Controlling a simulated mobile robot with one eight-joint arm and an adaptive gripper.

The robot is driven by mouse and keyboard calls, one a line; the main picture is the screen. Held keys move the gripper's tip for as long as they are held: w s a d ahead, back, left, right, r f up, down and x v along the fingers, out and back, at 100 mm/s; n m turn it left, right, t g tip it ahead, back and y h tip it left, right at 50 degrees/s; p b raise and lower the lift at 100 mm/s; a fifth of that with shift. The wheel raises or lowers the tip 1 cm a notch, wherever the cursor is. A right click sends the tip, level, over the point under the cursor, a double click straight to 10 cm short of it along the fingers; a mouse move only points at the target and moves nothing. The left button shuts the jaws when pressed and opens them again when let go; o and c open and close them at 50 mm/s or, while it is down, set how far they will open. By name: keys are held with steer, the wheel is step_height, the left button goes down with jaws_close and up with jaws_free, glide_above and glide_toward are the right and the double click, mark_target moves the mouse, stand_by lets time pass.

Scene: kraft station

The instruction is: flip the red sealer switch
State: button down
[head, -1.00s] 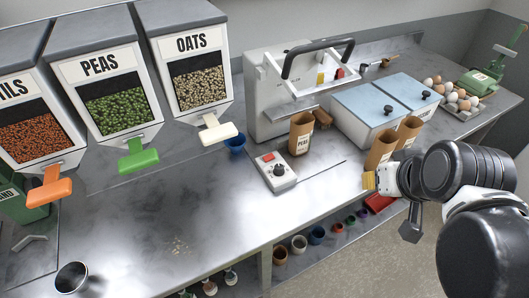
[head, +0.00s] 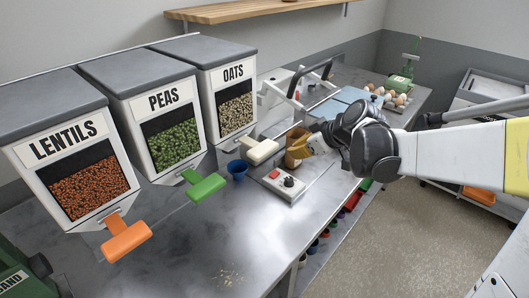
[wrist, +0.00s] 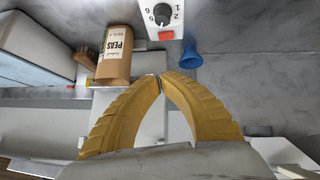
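The red switch (head: 275,174) sits on a small white control box (head: 283,190) with a black knob, on the steel counter. In the wrist view the red switch (wrist: 166,36) is at the top, on the near edge of the white box (wrist: 148,14), ahead of the fingertips and apart from them. My gripper (head: 300,150) has yellow fingers and is above the counter, behind the box in the head view. In the wrist view my gripper (wrist: 162,78) has its fingertips together with nothing between them.
A brown PEAS bag (wrist: 113,55) stands left of the fingertips in the wrist view. Dispensers with a white handle (head: 262,152) and a green handle (head: 206,187) overhang the counter. The front counter is mostly clear.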

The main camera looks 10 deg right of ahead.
steer(key=b, duration=0.4)
glide_above(277, 172)
steer(key=f, duration=0.7)
steer(key=shift+s+d, duration=0.15)
steer(key=shift+d, duration=0.05)
steer(key=f, duration=0.1)
steer(key=f+b, duration=0.2)
steer(key=shift+w+d+f, duration=0.1)
steer(key=shift+w+d, duration=0.05)
steer(key=shift+w, duration=0.15)
steer(key=shift+f+b, duration=0.3)
steer(key=shift+f, duration=0.05)
steer(key=shift+w+d+f+m+g+y, duration=0.25)
steer(key=shift+d+f+m+g+y, duration=0.15)
steer(key=shift+f+g+y, duration=0.15)
steer(key=shift+s+a+r+p, duration=0.35)
steer(key=shift+s+a, duration=0.1)
steer(key=shift+a, duration=0.3)
